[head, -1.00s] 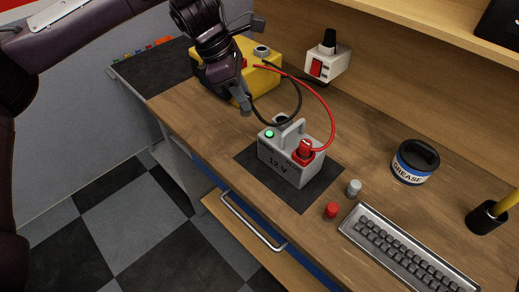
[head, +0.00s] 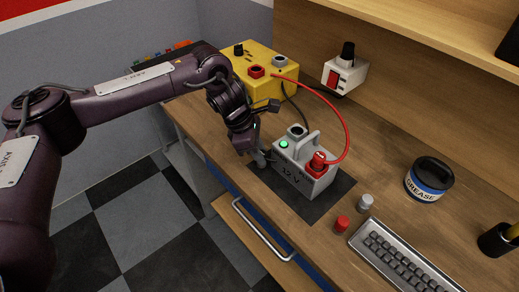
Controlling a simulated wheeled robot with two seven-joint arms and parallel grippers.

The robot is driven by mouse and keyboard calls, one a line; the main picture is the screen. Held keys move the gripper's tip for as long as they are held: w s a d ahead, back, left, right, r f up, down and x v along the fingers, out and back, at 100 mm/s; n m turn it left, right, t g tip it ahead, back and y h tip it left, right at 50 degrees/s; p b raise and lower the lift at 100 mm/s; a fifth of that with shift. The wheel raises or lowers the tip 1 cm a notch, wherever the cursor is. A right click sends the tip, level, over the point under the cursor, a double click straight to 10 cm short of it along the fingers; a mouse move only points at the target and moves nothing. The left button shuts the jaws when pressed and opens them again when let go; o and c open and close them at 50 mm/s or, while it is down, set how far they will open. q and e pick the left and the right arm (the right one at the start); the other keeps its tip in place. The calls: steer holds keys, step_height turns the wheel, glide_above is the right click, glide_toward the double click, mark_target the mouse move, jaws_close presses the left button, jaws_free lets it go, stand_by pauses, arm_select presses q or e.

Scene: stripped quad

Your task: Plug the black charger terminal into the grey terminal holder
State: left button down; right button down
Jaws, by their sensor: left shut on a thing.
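My left gripper (head: 259,156) is low at the left end of the grey 12 V battery (head: 290,177). It is shut, apparently on the black charger terminal, which the fingers mostly hide. The black lead (head: 299,108) runs from the yellow charger (head: 283,80) down behind the battery. A grey round holder (head: 295,131) with a dark opening is on top of the battery, right of my gripper. Another grey round holder (head: 280,60) is on the charger. The red terminal (head: 319,159) stands in the battery's right end. My right gripper is not in view.
The battery stands on a dark mat (head: 328,198). A red cap (head: 342,224), a grey cap (head: 365,202), a keyboard (head: 405,262) and a grease tin (head: 429,178) lie to the right. A red lead (head: 341,113) arches over the battery. A white switch box (head: 345,75) is behind.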

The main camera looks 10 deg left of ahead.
arm_select(q)
steer(key=c, duration=1.2)
jaws_free()
